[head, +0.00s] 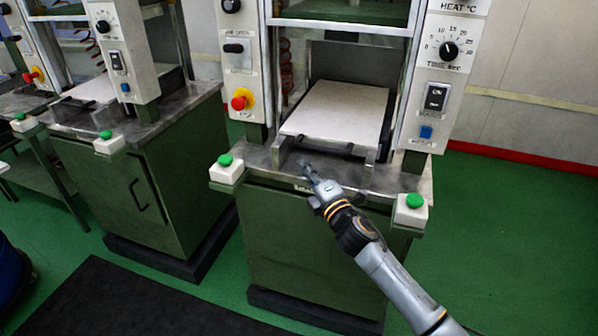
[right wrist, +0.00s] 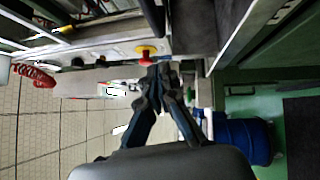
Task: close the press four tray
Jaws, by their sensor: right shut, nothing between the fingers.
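The press in front of me (head: 262,225) has a pale, flat tray (head: 338,108) sitting between its two uprights. A dark bar (head: 322,145) runs along the tray's front edge, with short metal brackets at either side. I cannot read a number on this press. My right gripper (head: 305,166) is just in front of the tray's front edge, above the metal ledge, with its fingers shut and empty. I cannot tell if it touches anything. Its closed fingers also show in the right wrist view (right wrist: 162,76), where the tray is not clear. My left gripper is not in view.
Green buttons on white boxes stand at the ledge's left (head: 226,172) and right (head: 410,210) corners. A red stop knob (head: 239,103) is on the left upright. A second press (head: 135,185) stands at left. Green floor is open at right; a dark mat (head: 130,300) lies in front.

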